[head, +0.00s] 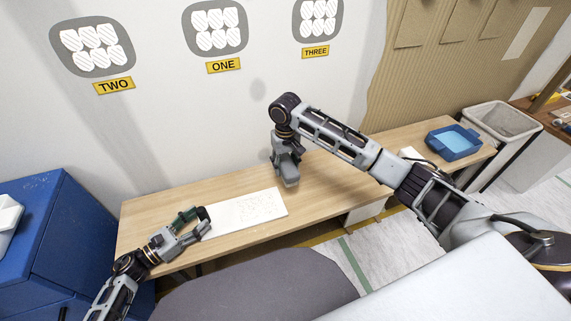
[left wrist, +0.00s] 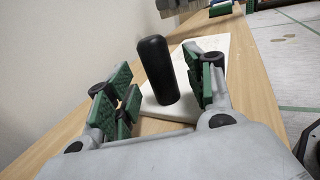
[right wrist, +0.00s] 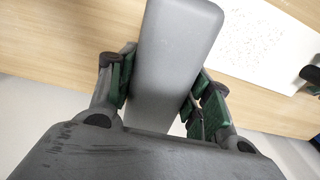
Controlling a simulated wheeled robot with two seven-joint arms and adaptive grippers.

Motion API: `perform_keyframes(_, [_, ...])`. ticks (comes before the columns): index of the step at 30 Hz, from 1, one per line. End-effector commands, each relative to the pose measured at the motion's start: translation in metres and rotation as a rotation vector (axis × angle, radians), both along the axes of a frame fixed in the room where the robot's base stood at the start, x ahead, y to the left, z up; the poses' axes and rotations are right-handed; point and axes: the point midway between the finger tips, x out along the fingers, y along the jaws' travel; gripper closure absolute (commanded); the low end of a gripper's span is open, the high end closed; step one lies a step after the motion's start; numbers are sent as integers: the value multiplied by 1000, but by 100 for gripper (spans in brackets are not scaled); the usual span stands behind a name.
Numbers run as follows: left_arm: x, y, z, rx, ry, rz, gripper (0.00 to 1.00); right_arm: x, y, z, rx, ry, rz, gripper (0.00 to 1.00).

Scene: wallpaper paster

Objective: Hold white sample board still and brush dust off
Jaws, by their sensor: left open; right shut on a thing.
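The white sample board (head: 236,217) lies flat on the wooden table, with grey specks on its right part. My left gripper (head: 199,217) is open at the board's left end. My right gripper (head: 285,160) is shut on a grey block-like tool (head: 290,176), probably the brush, right of the board's far edge. The right wrist view shows this tool (right wrist: 172,60) between the fingers and the speckled board (right wrist: 255,45) beyond. Its bristles are hidden.
A blue cabinet (head: 60,235) stands left. The wall runs along the table's back edge.

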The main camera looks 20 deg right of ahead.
Motion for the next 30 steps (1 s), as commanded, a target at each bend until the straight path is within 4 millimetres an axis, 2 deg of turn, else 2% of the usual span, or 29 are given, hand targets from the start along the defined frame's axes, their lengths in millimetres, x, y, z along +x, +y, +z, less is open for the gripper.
perform_keyframes(9, [10, -21, -1, -1, 0, 0, 47, 0, 0, -8, 0, -1, 0, 70])
perform_keyframes(22, [12, -24, 0, 0, 1, 0, 47, 0, 0, -8, 0, -1, 0, 70])
perform_keyframes(23, [12, -24, 0, 0, 1, 0, 48, 0, 0, -8, 0, -1, 0, 70])
perform_keyframes(30, [12, -24, 0, 0, 1, 0, 79, 0, 0, -8, 0, -1, 0, 70])
